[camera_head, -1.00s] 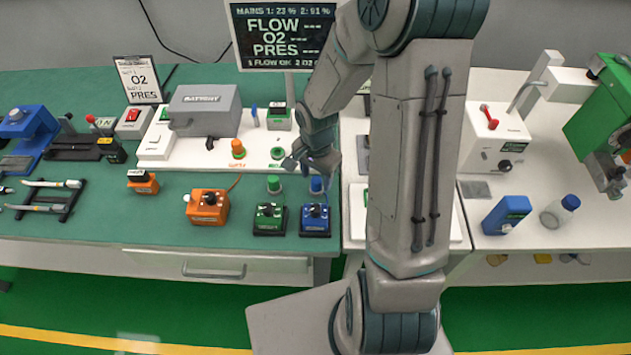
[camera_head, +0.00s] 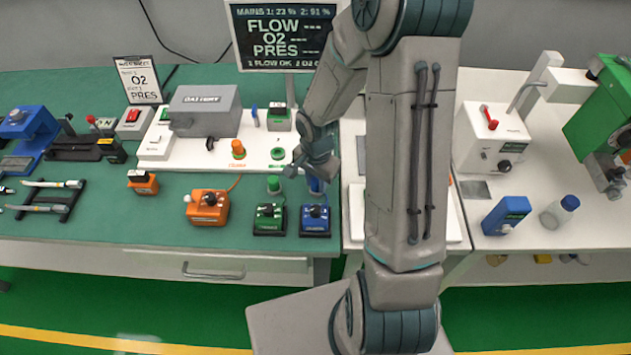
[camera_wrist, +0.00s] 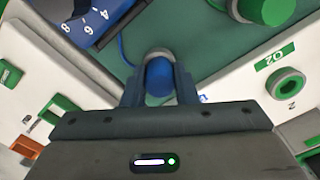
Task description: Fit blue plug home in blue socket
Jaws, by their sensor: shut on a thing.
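The blue plug (camera_wrist: 159,80) is between the two fingers of my gripper (camera_wrist: 160,92) in the wrist view, and the gripper is shut on it. In the head view the blue plug (camera_head: 316,186) shows just below my gripper (camera_head: 317,168), behind the blue dial box (camera_head: 315,221). A blue cord runs beside the plug towards that box, which also shows in the wrist view (camera_wrist: 96,22). I cannot make out the blue socket; my gripper and arm cover part of the white panel. A scrap of blue lettering shows beside the right finger.
The green plug (camera_head: 273,185) stands left of the blue one, behind the green dial box (camera_head: 269,219). The green O2 socket (camera_wrist: 287,84) is on the white panel (camera_head: 185,155). An orange plug (camera_head: 238,149) is on that panel. Green table surface lies between.

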